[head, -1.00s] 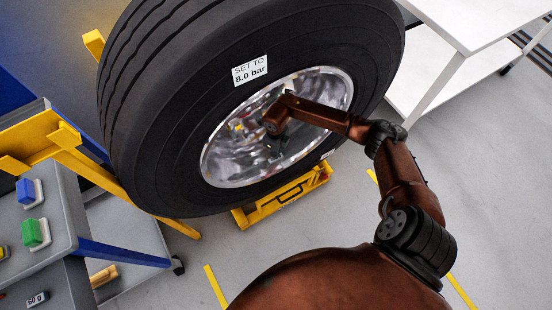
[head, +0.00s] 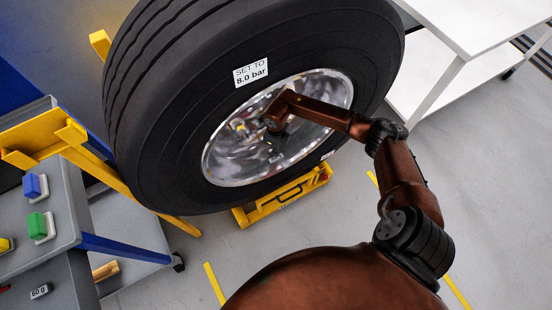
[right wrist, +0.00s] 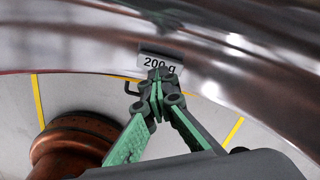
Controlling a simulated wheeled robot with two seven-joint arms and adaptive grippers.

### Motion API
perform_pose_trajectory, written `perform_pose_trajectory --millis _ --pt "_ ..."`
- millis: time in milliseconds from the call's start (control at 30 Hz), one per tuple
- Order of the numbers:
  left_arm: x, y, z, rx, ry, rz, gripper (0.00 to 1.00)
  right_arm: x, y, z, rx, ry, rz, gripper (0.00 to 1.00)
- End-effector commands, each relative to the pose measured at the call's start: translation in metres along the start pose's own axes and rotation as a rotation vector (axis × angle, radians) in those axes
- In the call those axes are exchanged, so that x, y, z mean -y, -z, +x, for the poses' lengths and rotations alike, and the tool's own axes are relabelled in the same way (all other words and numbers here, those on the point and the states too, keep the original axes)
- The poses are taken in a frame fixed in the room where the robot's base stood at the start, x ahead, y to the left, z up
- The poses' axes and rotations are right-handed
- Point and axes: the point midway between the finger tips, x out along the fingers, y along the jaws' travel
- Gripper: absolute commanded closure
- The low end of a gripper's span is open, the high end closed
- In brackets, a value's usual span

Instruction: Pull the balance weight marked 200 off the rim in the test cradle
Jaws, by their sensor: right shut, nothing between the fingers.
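The balance weight marked 200 g (right wrist: 158,61) sits on the shiny inner rim surface in the right wrist view. The metal rim (head: 226,166) is in the big black tyre (head: 165,130) in the head view. My right arm reaches into the rim from the right. In the right wrist view my right gripper (right wrist: 157,79) is shut and empty, its fingertips together just in front of the weight's lower edge and overlapping it in the picture. I cannot tell whether they touch it. In the head view the fingers are hard to make out against the rim. My left gripper is not in view.
Yellow cradle parts (head: 285,202) stand under and left of the tyre. A grey cart (head: 75,237) at left carries blue and green buttons and a small piece marked 60 g (head: 40,291). A white table (head: 482,22) stands at upper right. The floor at lower right is largely clear.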

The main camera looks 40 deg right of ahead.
Motion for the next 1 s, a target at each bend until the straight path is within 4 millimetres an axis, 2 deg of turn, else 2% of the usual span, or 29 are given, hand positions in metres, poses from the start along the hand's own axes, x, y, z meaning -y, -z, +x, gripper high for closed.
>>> perform_pose_trajectory --millis 300,567,667,1000 --pt "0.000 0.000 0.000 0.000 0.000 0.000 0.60 0.000 0.000 0.000 0.000 0.000 0.000 0.81" --pt "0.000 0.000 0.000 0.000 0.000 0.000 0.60 0.000 0.000 -0.001 0.000 0.000 0.000 0.81" --pt "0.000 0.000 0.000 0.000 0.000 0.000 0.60 0.001 -0.001 -0.009 0.002 0.001 0.000 0.81" --pt "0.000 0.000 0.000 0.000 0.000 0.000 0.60 0.001 -0.001 -0.062 0.002 0.002 -0.001 0.81"
